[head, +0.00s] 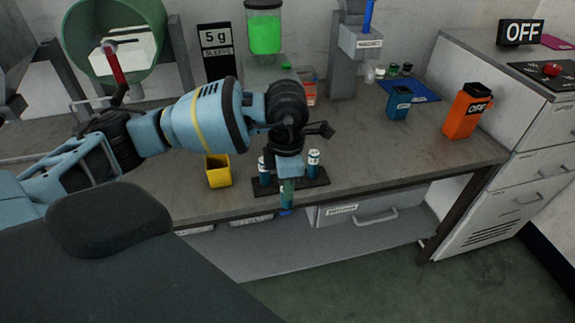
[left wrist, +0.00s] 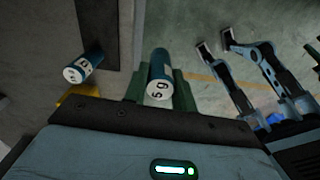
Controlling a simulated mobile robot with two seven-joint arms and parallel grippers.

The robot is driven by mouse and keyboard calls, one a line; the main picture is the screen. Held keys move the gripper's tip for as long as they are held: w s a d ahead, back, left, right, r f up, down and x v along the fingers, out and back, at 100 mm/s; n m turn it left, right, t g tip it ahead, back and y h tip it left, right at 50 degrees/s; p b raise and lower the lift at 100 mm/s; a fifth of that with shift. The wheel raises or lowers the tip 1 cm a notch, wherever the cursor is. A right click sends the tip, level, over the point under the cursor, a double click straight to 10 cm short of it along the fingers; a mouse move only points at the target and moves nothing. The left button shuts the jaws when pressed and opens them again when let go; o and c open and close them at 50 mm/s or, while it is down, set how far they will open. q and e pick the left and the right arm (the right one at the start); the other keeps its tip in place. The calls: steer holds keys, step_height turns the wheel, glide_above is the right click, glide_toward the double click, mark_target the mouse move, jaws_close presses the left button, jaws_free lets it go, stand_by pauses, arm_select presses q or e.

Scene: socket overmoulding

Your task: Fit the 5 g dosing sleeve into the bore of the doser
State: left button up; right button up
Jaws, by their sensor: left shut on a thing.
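The 5 g dosing sleeve (left wrist: 159,78) is a teal cylinder with a white end marked "5 g". In the head view it hangs below my left gripper (head: 287,182), in front of a black rack (head: 262,189). The green fingers of my left gripper (left wrist: 159,92) are shut on it. Two similar sleeves (head: 264,171) (head: 313,162) stand on the rack. One similar sleeve (left wrist: 84,68) shows in the left wrist view. A grey machine (head: 360,42) at the back may be the doser; its label is unreadable and no bore shows. My right gripper (left wrist: 216,43) appears open and empty in the left wrist view.
A yellow cup (head: 218,171) stands left of the rack. A "5 g SLEEVE" sign (head: 217,50) and a green-filled hopper (head: 264,28) stand behind. A blue cup (head: 399,103) and an orange container (head: 465,112) are right. Bench between rack and blue cup is clear.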

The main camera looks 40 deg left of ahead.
arm_select(q)
steer(key=shift+s+d+r, duration=0.1)
steer(key=shift+s+d, duration=0.45)
steer(key=shift+s, duration=0.25)
steer(key=shift+s+d+r, duration=0.1)
steer(key=shift+s+d, duration=0.4)
steer(key=shift+s, duration=0.3)
steer(key=s+d+m, duration=0.2)
steer(key=s+m, duration=0.1)
steer(key=m, duration=1)
steer(key=s+d+m, duration=0.2)
steer(key=s+m, duration=0.1)
steer(key=m, duration=1.1)
steer(key=shift+d+r, duration=0.25)
steer(key=shift+r, duration=0.1)
